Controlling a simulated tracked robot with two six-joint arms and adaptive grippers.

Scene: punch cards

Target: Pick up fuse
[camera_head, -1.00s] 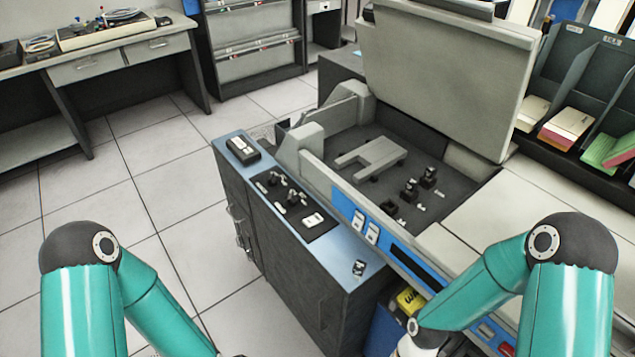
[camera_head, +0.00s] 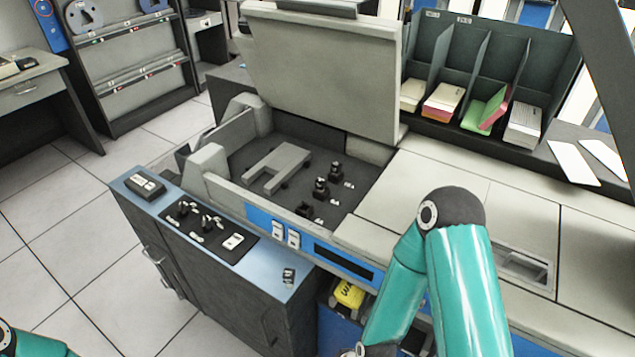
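A small dark block with a pale top (camera_head: 289,275) stands on the blue top of the low cabinet, near its right front corner. It may be the fuse, but it is too small to be sure. Several black components, one of them at the front of the row (camera_head: 305,209), stand in the open machine bay beside small white labels. My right arm reaches down the right side of the picture and its end is cut off at the bottom edge. Only a bit of my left arm shows at the lower left corner. Neither gripper's fingers are in view.
The machine's lid (camera_head: 325,75) stands raised behind the bay. The low cabinet (camera_head: 215,290) carries a switch panel (camera_head: 210,228) and a small black box (camera_head: 145,184). A card rack (camera_head: 450,60) is at the back right. Floor is free at the left.

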